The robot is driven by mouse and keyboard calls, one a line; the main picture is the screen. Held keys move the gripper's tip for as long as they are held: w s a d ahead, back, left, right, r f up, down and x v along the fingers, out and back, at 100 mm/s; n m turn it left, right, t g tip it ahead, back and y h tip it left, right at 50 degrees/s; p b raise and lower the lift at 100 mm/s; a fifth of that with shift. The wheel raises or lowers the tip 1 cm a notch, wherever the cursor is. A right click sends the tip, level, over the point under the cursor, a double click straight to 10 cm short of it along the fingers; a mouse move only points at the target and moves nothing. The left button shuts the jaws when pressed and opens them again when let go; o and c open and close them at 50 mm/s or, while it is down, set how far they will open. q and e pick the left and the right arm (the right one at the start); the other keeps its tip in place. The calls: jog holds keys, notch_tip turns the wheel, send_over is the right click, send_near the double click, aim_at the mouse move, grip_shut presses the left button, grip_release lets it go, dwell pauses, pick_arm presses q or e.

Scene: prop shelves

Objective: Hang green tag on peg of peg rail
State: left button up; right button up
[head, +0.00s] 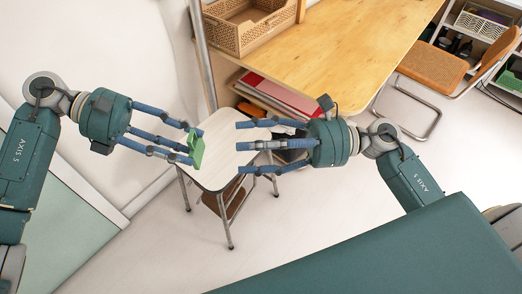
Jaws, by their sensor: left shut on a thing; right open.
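The green tag (198,152) is a small green piece held at the fingertips of my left gripper (190,147), left of the picture's middle. My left gripper is shut on it, and the fingers hide part of the tag. The tag shows in front of a small pale-topped table; I cannot tell its height above it. My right gripper (241,146) is open and empty, with its fingers spread and pointing left towards the tag, apart from it. No peg rail or peg can be made out in this view.
The small table (221,177) stands below the grippers. A wooden desk (335,50) with a woven basket (246,27) is behind. Red folders (268,98) lie on a shelf under it. A chair (432,68) and a shelf unit (490,22) are at the upper right.

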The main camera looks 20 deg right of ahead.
aim_at(199, 149)
pick_arm(q)
jog(key=shift+s, duration=0.1)
pick_arm(e)
jog(key=w+a+t, duration=0.1)
jog(key=a, duration=0.1)
jog(key=w+a+f+m+t+h, duration=0.1)
jog(key=a, duration=0.2)
jog(key=w+a+f+m+t, duration=0.1)
jog(key=a, duration=0.2)
jog(key=shift+w+a, duration=0.2)
jog(key=shift+w, duration=0.05)
jog(key=shift+r, duration=0.1)
dwell(0.4)
